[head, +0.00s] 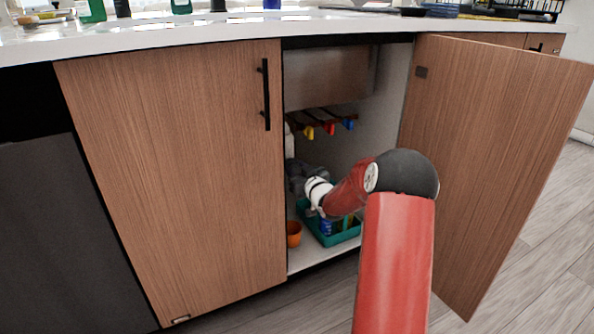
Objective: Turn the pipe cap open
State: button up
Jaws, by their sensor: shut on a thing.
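My gripper (303,178) is inside the open cabinet under the sink, past my white wrist. It is small and dark, and its fingers are hard to make out. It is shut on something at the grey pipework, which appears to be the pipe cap. The cap itself cannot be told apart from the dark grey shapes around the fingers. A pale upright part (289,141) shows at the opening's left edge, above my gripper.
The right cabinet door (500,150) stands open; the left door (175,180) is closed. A teal caddy (346,237) with bottles and an orange cup (294,234) stand on the cabinet floor below my arm. Yellow (309,132), red (330,128) and blue (349,124) handles sit above.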

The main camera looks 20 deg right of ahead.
jog(key=n, duration=0.4)
jog(key=shift+a, duration=0.15)
jog(key=n, duration=0.4)
jog(key=shift+a+n, duration=0.1)
jog(key=shift+n, duration=0.2)
jog(key=n, duration=0.4)
jog(key=shift+f+n, duration=0.2)
jog(key=shift+n, duration=0.1)
jog(key=shift+f+n, duration=0.1)
jog(key=shift+n, duration=1.8)
jog(key=o, duration=1)
jog(key=shift+s, duration=0.15)
jog(key=s, duration=0.7)
jog(key=shift+s, duration=0.3)
